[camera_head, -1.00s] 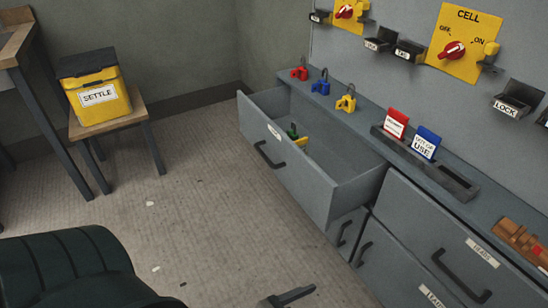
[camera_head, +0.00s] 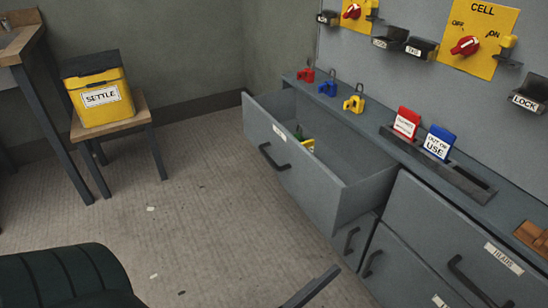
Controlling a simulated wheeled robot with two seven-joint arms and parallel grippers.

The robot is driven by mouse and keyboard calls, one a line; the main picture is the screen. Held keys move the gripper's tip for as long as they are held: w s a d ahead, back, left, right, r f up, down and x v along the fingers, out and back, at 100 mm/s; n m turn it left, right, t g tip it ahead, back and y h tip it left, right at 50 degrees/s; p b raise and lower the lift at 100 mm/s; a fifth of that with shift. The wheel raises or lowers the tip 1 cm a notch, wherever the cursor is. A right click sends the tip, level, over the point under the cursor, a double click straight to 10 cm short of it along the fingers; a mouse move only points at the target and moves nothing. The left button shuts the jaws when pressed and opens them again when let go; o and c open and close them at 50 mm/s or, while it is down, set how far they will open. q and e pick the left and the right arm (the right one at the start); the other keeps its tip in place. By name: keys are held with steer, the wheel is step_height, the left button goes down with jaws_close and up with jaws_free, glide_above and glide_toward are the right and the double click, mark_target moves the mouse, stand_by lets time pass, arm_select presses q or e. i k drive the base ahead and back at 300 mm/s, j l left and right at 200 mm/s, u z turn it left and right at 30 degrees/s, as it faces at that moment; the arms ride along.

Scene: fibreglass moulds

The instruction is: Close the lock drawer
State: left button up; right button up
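A grey drawer (camera_head: 301,170) is pulled well out of the bench under the wall panel, with its open top showing. Its front has a dark handle (camera_head: 274,157) and a small white label too small to read. Inside lie a yellow item (camera_head: 308,145) and a green item (camera_head: 298,132), partly hidden by the drawer front. A dark slanted bar (camera_head: 312,287) rises from the bottom edge, apart from the drawer in the picture; I cannot tell whether it is part of my arm. No clear gripper shows.
Red (camera_head: 306,75), blue (camera_head: 327,88) and yellow (camera_head: 354,103) padlocks stand on the bench top. Shut drawers (camera_head: 440,245) lie to the right. A dark green ribbed object (camera_head: 60,273) fills the lower left. A yellow SETTLE box (camera_head: 102,101) sits on a stool.

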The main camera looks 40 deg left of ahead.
mark_target(347, 176)
steer(key=i+u, duration=0.15)
steer(key=u, duration=0.3)
steer(key=i+l+u, duration=0.1)
steer(key=u, duration=0.35)
steer(key=i+l+u, duration=0.15)
steer(key=u, duration=0.3)
steer(key=i, duration=0.05)
